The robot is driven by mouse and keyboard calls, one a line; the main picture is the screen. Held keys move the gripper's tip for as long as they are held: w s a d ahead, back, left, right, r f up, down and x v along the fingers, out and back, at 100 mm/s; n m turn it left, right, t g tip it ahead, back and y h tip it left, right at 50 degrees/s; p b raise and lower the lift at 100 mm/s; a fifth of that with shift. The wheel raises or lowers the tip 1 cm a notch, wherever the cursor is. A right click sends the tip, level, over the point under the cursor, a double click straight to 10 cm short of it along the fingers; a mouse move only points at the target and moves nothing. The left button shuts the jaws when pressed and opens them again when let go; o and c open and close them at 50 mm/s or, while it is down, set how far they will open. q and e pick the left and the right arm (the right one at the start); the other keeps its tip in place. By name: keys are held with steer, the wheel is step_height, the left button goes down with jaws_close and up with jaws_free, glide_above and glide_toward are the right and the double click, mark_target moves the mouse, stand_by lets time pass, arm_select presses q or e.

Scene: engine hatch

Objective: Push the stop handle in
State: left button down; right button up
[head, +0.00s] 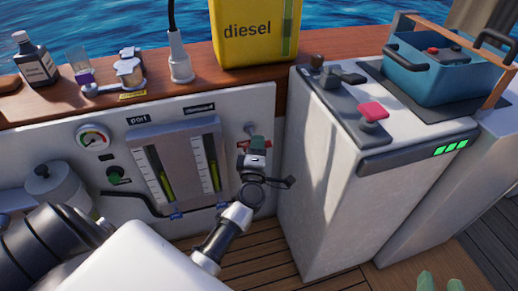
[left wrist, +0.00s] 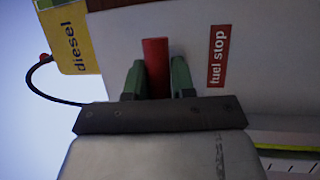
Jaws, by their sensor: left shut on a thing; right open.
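The stop handle (left wrist: 156,68) is a red bar in the left wrist view, beside a red "fuel stop" label (left wrist: 219,55) on the white panel. My left gripper (left wrist: 157,80) has its two green fingers on either side of the bar, shut on it. In the head view my left gripper (head: 257,146) is at the right end of the white gauge panel (head: 60,148) and hides most of the handle. How far the handle stands out from the panel I cannot tell. My right gripper (head: 437,281) shows only its green fingertips at the bottom right edge, apart and empty.
A white console (head: 330,190) with a red-topped lever (head: 373,111) stands close to the right of my left gripper. A yellow diesel can (head: 245,30), a bottle (head: 36,62) and a blue toolbox (head: 435,75) stand above. Sight tubes (head: 178,165) are left of the gripper.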

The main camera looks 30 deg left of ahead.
arm_select(q)
steer(key=shift+w+a, duration=0.95)
steer(key=shift+a, duration=0.15)
steer(key=shift+a+r, duration=0.1)
steer(key=shift+r, duration=0.1)
arm_select(e)
steer(key=shift+f, duration=0.1)
arm_select(q)
steer(key=c, duration=1.4)
jaws_free()
steer(key=o, duration=0.4)
steer(key=shift+w+f, duration=0.1)
steer(key=shift+f, duration=0.05)
steer(key=shift+o, duration=0.2)
steer(key=shift+s+f, duration=0.15)
steer(key=shift+s, duration=0.15)
steer(key=p+v, duration=0.1)
steer(key=v, duration=0.9)
arm_select(e)
steer(key=s+f+g, duration=0.1)
steer(key=s+d+f+g+h, duration=0.1)
steer(key=f, duration=0.1)
steer(key=shift+g, duration=0.4)
arm_select(q)
steer(key=shift+d, duration=0.25)
arm_select(e)
steer(key=shift+w, duration=0.1)
